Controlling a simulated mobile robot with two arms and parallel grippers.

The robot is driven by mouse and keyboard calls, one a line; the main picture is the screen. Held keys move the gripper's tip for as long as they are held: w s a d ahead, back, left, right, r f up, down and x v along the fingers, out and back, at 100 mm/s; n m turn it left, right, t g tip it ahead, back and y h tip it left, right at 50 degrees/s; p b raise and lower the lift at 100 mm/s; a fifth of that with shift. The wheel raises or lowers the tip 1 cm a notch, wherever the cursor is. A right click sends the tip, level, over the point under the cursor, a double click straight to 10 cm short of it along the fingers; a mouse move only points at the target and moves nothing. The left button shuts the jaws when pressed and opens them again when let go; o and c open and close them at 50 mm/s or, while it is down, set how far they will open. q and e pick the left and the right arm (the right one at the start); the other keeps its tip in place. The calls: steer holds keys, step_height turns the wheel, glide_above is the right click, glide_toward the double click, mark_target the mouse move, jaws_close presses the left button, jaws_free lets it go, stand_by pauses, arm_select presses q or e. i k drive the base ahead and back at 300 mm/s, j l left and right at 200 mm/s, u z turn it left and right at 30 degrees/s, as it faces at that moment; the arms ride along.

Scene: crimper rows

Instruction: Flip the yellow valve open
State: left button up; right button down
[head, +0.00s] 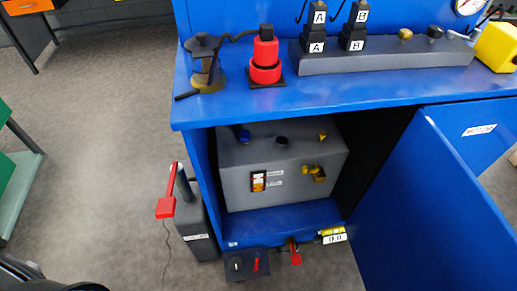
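A grey tank (280,195) stands inside the open cabinet of the blue bench. A yellow-brass valve-like fitting (316,173) sticks out of its front, right of an orange label. Another small yellow fitting (322,137) sits on the tank's top. A bright yellow piece (331,231) lies low at the cabinet's front edge, above a white label and beside a red handle (295,255). I cannot tell which yellow part is the valve named, nor its open or shut position. Neither gripper shows; only dark parts, perhaps mine, cut into the bottom left corner.
The blue cabinet door (430,210) stands open on the right. A grey box with a red lever (166,207) stands on the floor at the cabinet's left. A red cylinder (265,60) and labelled black blocks stand on the bench top. The floor at left is mostly clear.

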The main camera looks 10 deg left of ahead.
mark_target(319, 170)
steer(key=i+j, duration=0.1)
steer(key=j, duration=0.5)
steer(key=i+j, duration=0.1)
steer(key=j, duration=1.1)
steer(key=i, duration=0.05)
